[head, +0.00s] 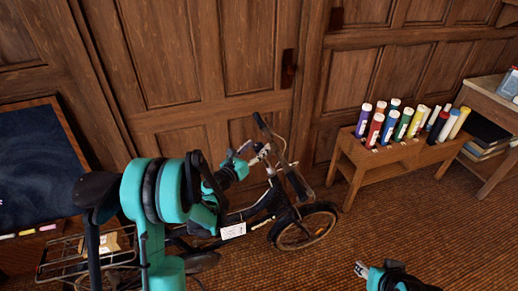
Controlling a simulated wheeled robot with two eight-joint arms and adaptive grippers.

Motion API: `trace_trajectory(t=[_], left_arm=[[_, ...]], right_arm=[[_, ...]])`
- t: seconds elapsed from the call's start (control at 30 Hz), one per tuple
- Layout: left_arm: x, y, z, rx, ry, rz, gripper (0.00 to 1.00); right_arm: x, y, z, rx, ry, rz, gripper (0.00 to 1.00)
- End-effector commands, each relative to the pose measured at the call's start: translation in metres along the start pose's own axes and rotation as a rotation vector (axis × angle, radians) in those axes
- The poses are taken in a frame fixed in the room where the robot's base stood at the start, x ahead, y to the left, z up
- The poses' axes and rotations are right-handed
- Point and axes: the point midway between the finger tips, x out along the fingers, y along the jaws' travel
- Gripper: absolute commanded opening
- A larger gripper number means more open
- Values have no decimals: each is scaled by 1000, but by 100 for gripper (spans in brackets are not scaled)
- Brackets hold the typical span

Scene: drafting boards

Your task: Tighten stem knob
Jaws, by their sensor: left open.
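A dark bicycle (265,209) stands upright in the middle of the head view, with its handlebar (299,186) and silver stem to the right of my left arm. My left gripper (255,159) is at the stem area. Its jaws are open, close beside the silver stem parts; I cannot tell whether they touch. The stem knob is too small to make out, and my gripper may partly hide it. My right gripper (361,270) is low at the bottom edge, over the floor, away from the bicycle. Whether its fingers are apart is unclear.
A low wooden bench (353,169) with several coloured tubes stands at the right, beside a wooden table (490,95). A wire basket (60,257) is at the bicycle's rear. The floor at lower right is clear.

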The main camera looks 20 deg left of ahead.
Motion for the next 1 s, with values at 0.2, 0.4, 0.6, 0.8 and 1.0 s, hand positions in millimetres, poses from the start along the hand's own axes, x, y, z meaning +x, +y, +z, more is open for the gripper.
trace_trajectory(t=[0.2, 0.4, 0.6, 0.8, 1.0], left_arm=[[12, -1, 0, 1, 0, 0, 58], [12, 0, 0, 1, 0, 0, 58], [12, 0, 0, 2, 0, 0, 7], [12, 0, 0, 3, 0, -4, 7], [12, 1, 0, 14, 0, -51, 7]], right_arm=[[2, 0, 2, 0, 0, 0, 43], [2, 0, 2, 0, 0, 0, 43], [2, 0, 2, 0, 0, 0, 43], [2, 0, 2, 0, 0, 0, 43], [5, 0, 4, 0, 0, 0, 43]])
